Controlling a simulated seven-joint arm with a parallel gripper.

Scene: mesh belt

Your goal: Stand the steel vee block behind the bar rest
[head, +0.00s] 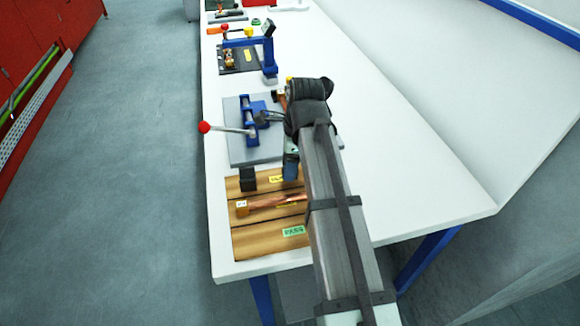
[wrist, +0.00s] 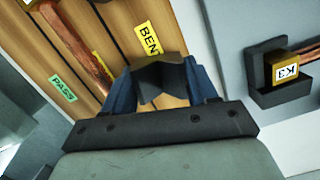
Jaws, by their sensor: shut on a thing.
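My gripper (head: 290,168) hangs low over the edge between the wooden board and the grey plate. In the wrist view its two blue fingers are shut on a dark steel vee block (wrist: 161,84), whose notched end shows between them. In the head view my arm largely hides the block, and I cannot tell whether it touches the board. In the wrist view a dark holder (wrist: 282,96), possibly the bar rest, stands on the grey plate to the right of my gripper. It carries a bar end tagged K3.
The wooden board (head: 262,242) bears a copper bar (head: 275,201), a black block (head: 248,179) and PASS and BENT labels. A blue fixture (head: 252,115) with a red-knobbed lever stands on the grey plate (head: 240,150). The white table (head: 420,190) is clear at the right.

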